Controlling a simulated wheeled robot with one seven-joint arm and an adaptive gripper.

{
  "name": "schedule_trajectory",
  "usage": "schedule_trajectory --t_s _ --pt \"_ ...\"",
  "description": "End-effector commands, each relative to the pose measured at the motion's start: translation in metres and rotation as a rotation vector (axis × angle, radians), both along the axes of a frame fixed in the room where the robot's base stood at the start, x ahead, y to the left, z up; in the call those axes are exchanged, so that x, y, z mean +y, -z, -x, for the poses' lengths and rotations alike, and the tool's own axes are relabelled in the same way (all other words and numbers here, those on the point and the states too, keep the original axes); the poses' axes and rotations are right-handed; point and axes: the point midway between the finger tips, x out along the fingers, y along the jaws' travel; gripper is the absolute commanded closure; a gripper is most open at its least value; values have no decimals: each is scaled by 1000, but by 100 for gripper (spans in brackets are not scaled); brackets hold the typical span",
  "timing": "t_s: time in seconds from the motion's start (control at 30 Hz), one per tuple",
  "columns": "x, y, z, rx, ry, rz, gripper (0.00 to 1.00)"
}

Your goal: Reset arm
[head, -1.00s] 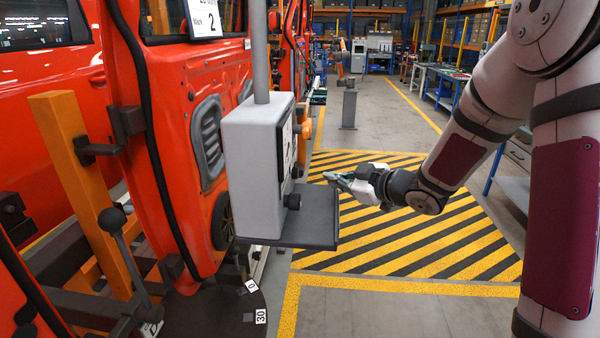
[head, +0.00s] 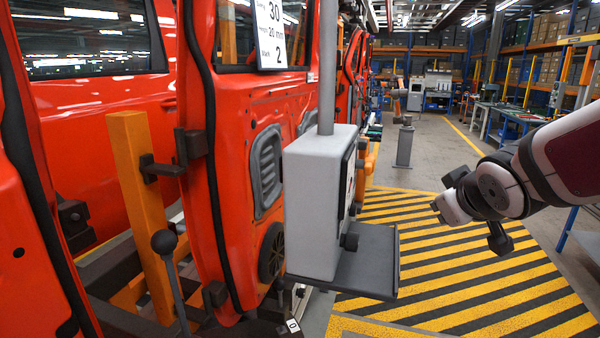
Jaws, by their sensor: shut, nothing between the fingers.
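My gripper (head: 447,210) is at the right in the head view, at the end of my arm, over the yellow-and-black striped floor (head: 470,265). It points left and is foreshortened, so its fingertips are hard to make out. It looks shut, and nothing shows in it. It is apart from the grey control box (head: 318,205), which hangs on a grey pole (head: 327,70) to its left. A dark shelf (head: 355,270) juts from the bottom of the box, below and left of the gripper.
A red car door (head: 225,150) stands on an orange-posted fixture (head: 145,200) at the left. A lever with a round knob (head: 164,242) rises in front. Workbenches (head: 515,120) line the right back.

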Motion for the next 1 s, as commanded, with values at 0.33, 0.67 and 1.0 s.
schedule_trajectory --t_s 0.33,0.67,1.0 --pt "44 18 144 256 207 -267 100" --pt "75 36 207 399 214 -397 100" --pt "75 35 208 401 215 -397 100"
